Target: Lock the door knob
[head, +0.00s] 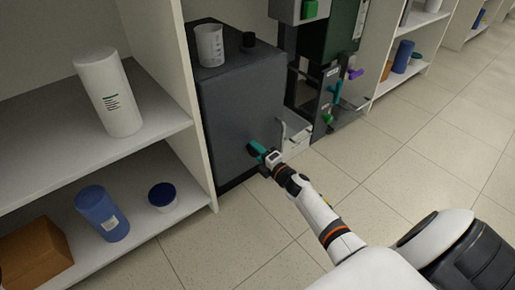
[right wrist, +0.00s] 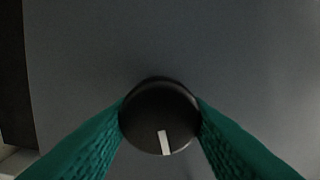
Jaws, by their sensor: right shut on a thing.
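The door knob (right wrist: 150,110) is round and black with a white marker line, and it sits on a dark grey door panel (right wrist: 220,50). In the right wrist view the white line points down and slightly right. My right gripper (right wrist: 160,118) is shut on the knob, with one teal finger on its left side and one on its right. In the head view my right gripper (head: 257,150) is at the front of the dark grey cabinet (head: 235,115), and the knob is hidden behind it. My left gripper is not in view.
A beaker (head: 209,46) and a small black object (head: 248,40) stand on the cabinet. A white shelf (head: 150,135) at left holds a white bottle (head: 108,95), a blue bottle (head: 103,214) and a blue-lidded jar (head: 163,196). A rig (head: 330,90) stands right; the floor (head: 400,150) is clear.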

